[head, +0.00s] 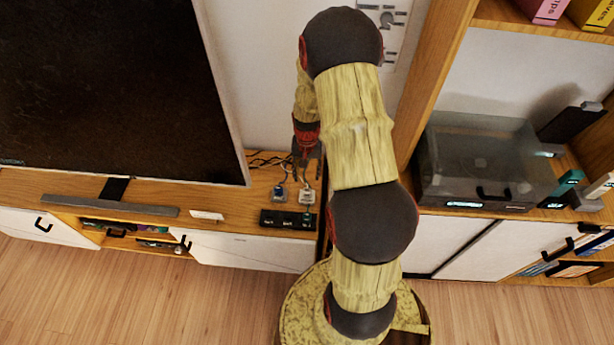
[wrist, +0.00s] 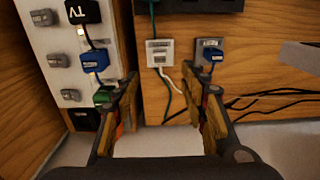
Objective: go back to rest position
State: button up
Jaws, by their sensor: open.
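My gripper (head: 306,176) hangs over the wooden console top, near the wall and to the right of the big dark screen. In the wrist view my gripper (wrist: 168,112) has its two fingers spread apart, with nothing between them. The left finger is close to a green plug (wrist: 103,96) on a white power strip (wrist: 60,88); I cannot tell whether they touch. A white box (wrist: 160,52) with cables and a grey box (wrist: 207,45) with a blue plug lie beyond the fingers on the wood. Both boxes also show below my gripper in the head view.
The large screen (head: 110,90) stands on the console (head: 60,187) at left. A black box (head: 288,219) lies at its front edge. A wooden upright (head: 432,75), a clear-lidded device (head: 480,160) and shelves stand at right. Loose cables (wrist: 265,100) lie near the wall. Floor is clear at lower left.

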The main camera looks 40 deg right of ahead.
dwell(0.6)
jog(key=s+a+n+g, duration=0.1)
jog(key=s+a, duration=0.2)
jog(key=s, duration=0.2)
jog(key=s+a+r+n+t, duration=0.2)
jog(key=a+r, duration=0.6)
jog(key=r, duration=0.4)
jog(key=s+a+r+n+t, duration=0.2)
jog(key=s+a+r+n, duration=0.2)
jog(key=a+r, duration=0.4)
jog(key=s+a+r+n+t, duration=0.2)
jog(key=a+r, duration=0.6)
jog(key=r, duration=0.8)
jog(key=shift+s+r+n+t, duration=0.3)
jog(key=shift+s+r+n, duration=0.15)
jog(key=shift+s, duration=0.2)
